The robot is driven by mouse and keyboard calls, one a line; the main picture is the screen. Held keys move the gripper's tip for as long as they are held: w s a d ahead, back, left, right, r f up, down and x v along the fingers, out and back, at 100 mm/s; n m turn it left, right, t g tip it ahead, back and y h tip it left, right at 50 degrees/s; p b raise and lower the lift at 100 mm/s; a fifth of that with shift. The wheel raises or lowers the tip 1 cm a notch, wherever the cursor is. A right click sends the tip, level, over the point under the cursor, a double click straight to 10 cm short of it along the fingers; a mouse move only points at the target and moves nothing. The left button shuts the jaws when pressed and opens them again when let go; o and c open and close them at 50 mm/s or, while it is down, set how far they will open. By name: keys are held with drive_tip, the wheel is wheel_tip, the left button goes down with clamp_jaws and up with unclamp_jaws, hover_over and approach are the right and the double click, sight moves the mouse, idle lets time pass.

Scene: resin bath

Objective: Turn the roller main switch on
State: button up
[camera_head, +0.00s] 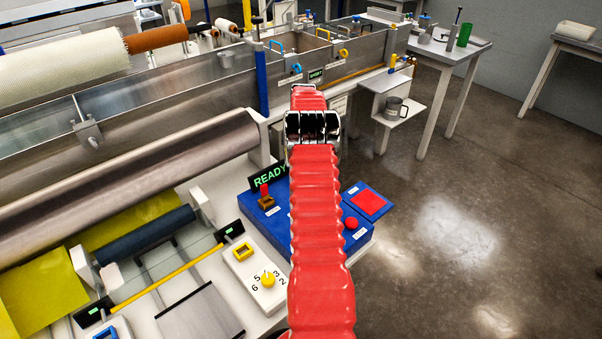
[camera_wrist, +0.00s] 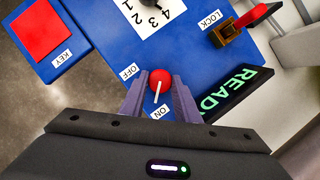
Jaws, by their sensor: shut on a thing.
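The main switch is a round red knob (camera_wrist: 160,80) with a white pointer on the blue control box (camera_wrist: 98,38). In the wrist view, my gripper (camera_wrist: 160,88) has its two grey fingers on either side of the knob, shut on it. The white pointer is directed toward the ON label (camera_wrist: 160,112); the OFF label (camera_wrist: 128,72) lies up and left of the knob.
A lit green READY sign (camera_wrist: 236,92) stands close to my fingers. A red LOCK lever (camera_wrist: 250,20), a numbered dial plate (camera_wrist: 165,12) and a red KEY pad (camera_wrist: 42,30) are nearby. A roller (camera_head: 140,180) lies left of the box. Open floor (camera_head: 470,240) is on the right.

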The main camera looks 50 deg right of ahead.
drive_tip(key=o, duration=1)
drive_tip(key=shift+o, duration=0.2)
drive_tip(key=shift+r, duration=0.15)
